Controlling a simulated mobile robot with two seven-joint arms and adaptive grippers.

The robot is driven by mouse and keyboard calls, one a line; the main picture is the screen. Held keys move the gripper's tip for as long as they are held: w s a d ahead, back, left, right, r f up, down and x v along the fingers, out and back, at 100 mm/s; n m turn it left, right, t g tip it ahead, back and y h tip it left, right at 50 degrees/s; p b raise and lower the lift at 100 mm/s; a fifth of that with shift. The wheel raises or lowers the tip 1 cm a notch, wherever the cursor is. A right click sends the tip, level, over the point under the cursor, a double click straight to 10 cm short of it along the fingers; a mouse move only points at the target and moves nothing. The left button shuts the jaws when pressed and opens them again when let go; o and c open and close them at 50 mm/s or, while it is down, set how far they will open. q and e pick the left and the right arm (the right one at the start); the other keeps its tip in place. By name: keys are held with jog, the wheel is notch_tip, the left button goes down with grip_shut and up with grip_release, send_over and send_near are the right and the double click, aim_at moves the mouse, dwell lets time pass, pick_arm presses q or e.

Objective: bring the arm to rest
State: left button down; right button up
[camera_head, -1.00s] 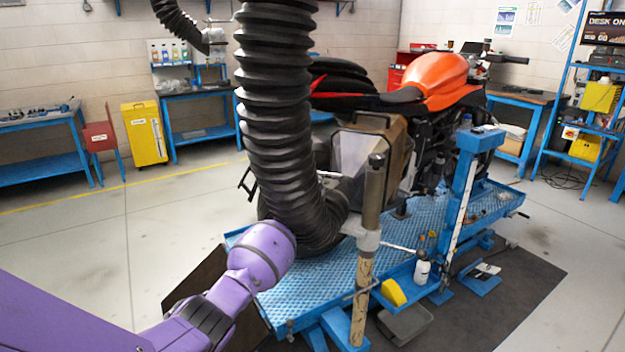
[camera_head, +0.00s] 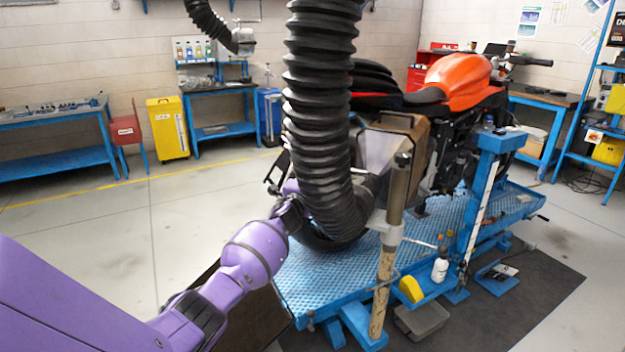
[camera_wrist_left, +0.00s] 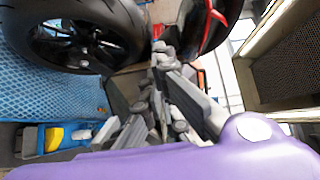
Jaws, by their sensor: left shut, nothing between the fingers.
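My left arm (camera_head: 255,255) comes in from the lower left of the head view, purple with dark joints. Its wrist end reaches the black corrugated hose, and my left gripper is hidden behind that hose there. In the left wrist view my left gripper (camera_wrist_left: 160,52) shows as grey fingers closed together, with nothing between them. Beyond it are a black motorcycle wheel (camera_wrist_left: 88,42) and a black body part with red trim (camera_wrist_left: 208,22). I cannot tell whether the gripper touches anything. My right gripper is in neither view.
The thick black hose (camera_head: 318,110) hangs close to my left wrist. An orange motorcycle (camera_head: 458,82) stands on a blue lift (camera_head: 330,280). A post (camera_head: 388,262) stands at the lift's near side. Workbenches (camera_head: 55,122) and a yellow cabinet (camera_head: 167,130) line the back; the left floor is clear.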

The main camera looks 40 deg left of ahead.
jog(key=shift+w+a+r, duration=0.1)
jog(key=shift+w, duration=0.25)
